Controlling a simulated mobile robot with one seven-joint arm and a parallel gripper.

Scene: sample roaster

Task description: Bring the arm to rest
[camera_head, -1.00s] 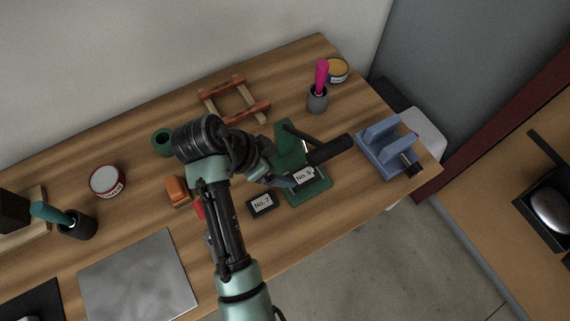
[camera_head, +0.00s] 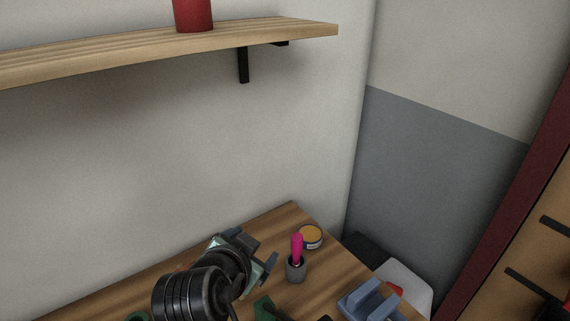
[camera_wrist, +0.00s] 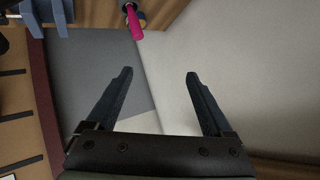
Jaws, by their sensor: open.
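My gripper (camera_wrist: 158,78) is open and empty in the wrist view, its two dark fingers spread apart with only wall and floor behind them. In the head view my gripper (camera_head: 268,268) is raised over the back part of the wooden bench (camera_head: 320,290), left of the pink-handled tool. My arm's dark wrist joint fills the lower middle of the head view. The lower part of my arm is out of the picture.
A blue block-like stand (camera_head: 366,300) is at the bench's right. A wooden shelf (camera_head: 120,53) with a red canister (camera_head: 193,15) is above. The wall between is clear.

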